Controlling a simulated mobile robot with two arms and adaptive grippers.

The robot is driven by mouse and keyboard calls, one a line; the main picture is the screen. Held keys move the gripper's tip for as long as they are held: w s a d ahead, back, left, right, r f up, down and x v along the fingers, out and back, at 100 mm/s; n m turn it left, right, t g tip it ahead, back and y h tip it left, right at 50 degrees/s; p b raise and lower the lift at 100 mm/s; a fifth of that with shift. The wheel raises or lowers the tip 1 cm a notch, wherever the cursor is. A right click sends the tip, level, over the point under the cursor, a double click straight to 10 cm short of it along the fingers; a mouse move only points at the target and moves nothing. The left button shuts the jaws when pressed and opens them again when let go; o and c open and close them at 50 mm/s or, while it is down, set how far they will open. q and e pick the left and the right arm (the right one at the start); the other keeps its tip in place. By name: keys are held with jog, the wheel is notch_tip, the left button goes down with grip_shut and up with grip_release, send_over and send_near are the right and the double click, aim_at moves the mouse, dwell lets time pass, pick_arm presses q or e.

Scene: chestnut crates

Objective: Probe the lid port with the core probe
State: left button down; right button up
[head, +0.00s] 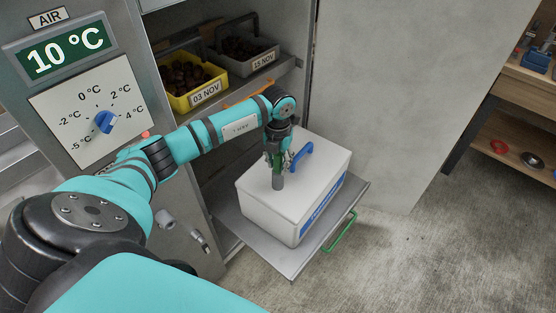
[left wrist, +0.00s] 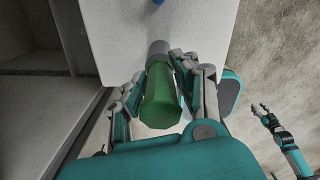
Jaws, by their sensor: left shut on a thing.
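The core probe has a green handle (left wrist: 161,98) and a grey end (left wrist: 159,48). My left gripper (head: 277,160) is shut around the green handle, with one finger on each side in the left wrist view (left wrist: 158,85). The probe points down over the white box's lid (head: 274,168); its grey end (head: 278,182) is at or just above the lid, and I cannot tell whether it touches or is inserted. The lid port does not show; the probe may hide it. My right gripper (left wrist: 262,110) is small in the left wrist view, apparently open and empty, over the floor.
The box stands on a pulled-out metal shelf (head: 265,250) with a green handle (head: 341,232). The lid has a blue handle (head: 301,153) close beside my left gripper. A yellow crate (head: 205,98) and a grey crate (head: 262,65) of chestnuts sit on the shelf above.

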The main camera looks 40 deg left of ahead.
pick_arm(q)
jog(key=shift+f, duration=0.4)
jog(key=c, duration=0.9)
grip_release()
jog(key=shift+r, duration=0.1)
notch_tip(320, 180, up, 12)
